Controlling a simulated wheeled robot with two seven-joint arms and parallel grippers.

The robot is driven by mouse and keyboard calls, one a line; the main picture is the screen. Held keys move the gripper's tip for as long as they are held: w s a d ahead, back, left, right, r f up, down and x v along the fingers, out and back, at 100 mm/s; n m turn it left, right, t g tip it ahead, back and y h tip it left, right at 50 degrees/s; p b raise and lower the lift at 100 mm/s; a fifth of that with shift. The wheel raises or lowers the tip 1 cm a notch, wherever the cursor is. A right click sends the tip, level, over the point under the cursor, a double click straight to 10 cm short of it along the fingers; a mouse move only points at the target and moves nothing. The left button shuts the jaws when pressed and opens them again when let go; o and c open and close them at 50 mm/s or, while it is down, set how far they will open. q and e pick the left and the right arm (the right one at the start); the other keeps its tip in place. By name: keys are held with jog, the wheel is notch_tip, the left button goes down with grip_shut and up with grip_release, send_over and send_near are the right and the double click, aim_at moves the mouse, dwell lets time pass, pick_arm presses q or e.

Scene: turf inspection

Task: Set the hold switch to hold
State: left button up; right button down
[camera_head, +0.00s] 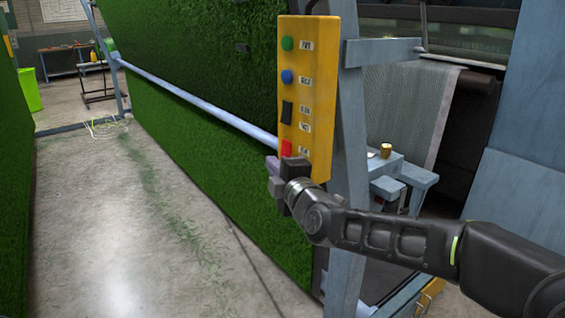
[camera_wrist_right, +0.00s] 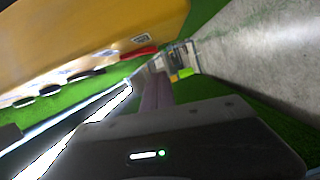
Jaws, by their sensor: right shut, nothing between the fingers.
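A yellow control box (camera_head: 318,95) stands upright on a grey post in the head view. Down its front are a green button (camera_head: 287,43), a blue button (camera_head: 287,76), a black rocker switch (camera_head: 287,112) and a red control (camera_head: 286,148), each with a label too small to read. I cannot tell for sure which is the hold switch. My right gripper (camera_head: 273,167) is shut and empty beside the box's lower end, just below the red control and partly covering that corner. In the wrist view its fingers (camera_wrist_right: 157,90) are together, beneath the yellow box (camera_wrist_right: 85,35). My left gripper is not in view.
A green turf wall (camera_head: 190,130) with a pale horizontal bar (camera_head: 200,103) runs behind the box. A grey frame and machine with a mesh roll (camera_head: 400,105) stand right of it. The concrete floor (camera_head: 110,240) at left is open. A lime bin (camera_head: 29,90) stands far back.

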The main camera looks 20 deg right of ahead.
jog(key=shift+w+d+f, duration=0.1)
jog(key=shift+w+d, duration=0.05)
jog(key=shift+d, duration=0.45)
jog(key=shift+w+d, duration=0.15)
jog(key=shift+d, duration=0.4)
jog(key=shift+w+d+f+n+b, duration=0.15)
jog(key=shift+d+n+b, duration=0.25)
jog(key=shift+b, duration=0.2)
